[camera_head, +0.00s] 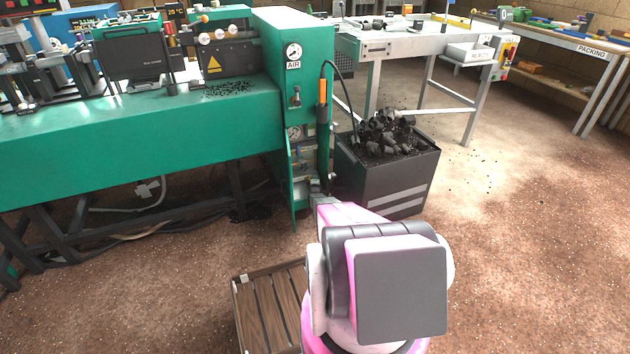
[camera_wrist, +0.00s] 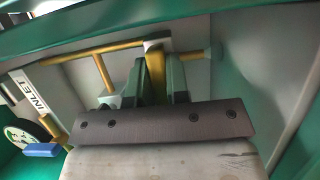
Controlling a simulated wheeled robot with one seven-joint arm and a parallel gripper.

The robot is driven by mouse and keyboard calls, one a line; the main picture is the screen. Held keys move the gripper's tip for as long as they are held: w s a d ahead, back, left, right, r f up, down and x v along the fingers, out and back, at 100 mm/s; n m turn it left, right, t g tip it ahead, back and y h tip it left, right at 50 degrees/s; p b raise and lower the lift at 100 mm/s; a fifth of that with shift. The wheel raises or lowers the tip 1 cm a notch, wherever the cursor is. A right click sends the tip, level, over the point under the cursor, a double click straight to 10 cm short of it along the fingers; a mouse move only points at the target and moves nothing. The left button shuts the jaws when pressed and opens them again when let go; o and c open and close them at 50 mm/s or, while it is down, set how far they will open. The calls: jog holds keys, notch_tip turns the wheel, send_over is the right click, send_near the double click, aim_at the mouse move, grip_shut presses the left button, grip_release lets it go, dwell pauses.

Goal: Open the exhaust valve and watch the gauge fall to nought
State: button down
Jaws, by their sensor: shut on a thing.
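In the wrist view my gripper (camera_wrist: 157,84) is shut on an upright yellow lever (camera_wrist: 155,66) inside the green cabinet, beside brass-coloured pipes (camera_wrist: 103,72). I take the lever for the exhaust valve's handle; no exhaust label shows. A round gauge (camera_wrist: 22,134) sits at the left edge, tilted and too small to read, near an INLET label (camera_wrist: 34,92) and a blue handle (camera_wrist: 41,150). In the head view a gauge marked AIR (camera_head: 293,51) is on the cabinet's upper front, and a second gauge (camera_head: 294,132) is lower down. My arm reaches the cabinet's lower opening and hides its contents there.
A black bin (camera_head: 385,180) full of dark plugs stands right beside the green cabinet (camera_head: 300,25). A slatted wooden pallet (camera_head: 268,310) lies on the floor left of my arm. The green machine (camera_head: 130,135) fills the left. Open floor lies to the right.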

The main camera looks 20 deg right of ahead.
jog(key=shift+d, duration=0.1)
jog(key=c, duration=1.1)
grip_release()
jog(key=shift+s, duration=0.15)
jog(key=v, duration=1)
jog(key=shift+s, duration=0.3)
jog(key=shift+s, duration=0.15)
